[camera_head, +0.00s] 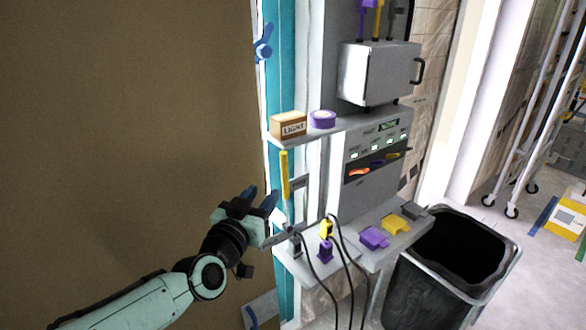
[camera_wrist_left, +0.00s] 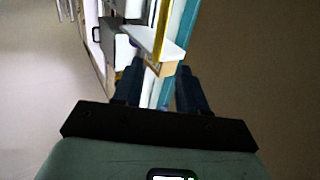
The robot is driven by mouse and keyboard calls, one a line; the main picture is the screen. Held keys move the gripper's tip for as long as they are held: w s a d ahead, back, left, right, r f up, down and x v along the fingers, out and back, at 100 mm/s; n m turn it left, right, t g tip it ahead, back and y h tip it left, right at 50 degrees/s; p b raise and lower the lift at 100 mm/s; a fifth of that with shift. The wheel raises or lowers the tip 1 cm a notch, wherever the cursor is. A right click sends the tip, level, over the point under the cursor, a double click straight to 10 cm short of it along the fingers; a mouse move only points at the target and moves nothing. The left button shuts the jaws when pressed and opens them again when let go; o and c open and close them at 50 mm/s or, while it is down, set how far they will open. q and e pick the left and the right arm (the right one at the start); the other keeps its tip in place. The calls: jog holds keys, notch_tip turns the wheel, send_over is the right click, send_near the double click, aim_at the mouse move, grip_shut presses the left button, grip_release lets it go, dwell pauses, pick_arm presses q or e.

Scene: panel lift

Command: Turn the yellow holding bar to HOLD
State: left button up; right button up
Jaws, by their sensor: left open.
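The yellow holding bar (camera_head: 284,175) stands upright below the small shelf, beside the teal post. No HOLD mark is readable. My left gripper (camera_head: 258,198) is to the left of the bar and a little below its middle, with its dark blue fingers pointing up and right. The jaws are open and look empty. In the left wrist view the two fingers of my left gripper (camera_wrist_left: 158,72) stand apart, with a yellow strip (camera_wrist_left: 161,30), probably the bar, beyond them. I cannot tell the exact gap to the bar. My right gripper is not in view.
A LIGHT box (camera_head: 288,125) and a purple roll (camera_head: 322,119) sit on the shelf above the bar. Plugs with black cables (camera_head: 326,250) stand on a lower ledge. A black bin (camera_head: 440,270) is at lower right. A large brown panel (camera_head: 120,130) fills the left.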

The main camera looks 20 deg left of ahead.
aim_at(283, 170)
pick_arm(q)
jog(key=w, duration=0.4)
jog(key=w+p, duration=0.1)
jog(key=w, duration=0.3)
jog(key=w+d+p, duration=0.1)
jog(key=w, duration=0.4)
jog(key=shift+f, duration=0.15)
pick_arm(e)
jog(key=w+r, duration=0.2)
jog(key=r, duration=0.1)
pick_arm(q)
jog(key=shift+s, duration=0.15)
grip_shut()
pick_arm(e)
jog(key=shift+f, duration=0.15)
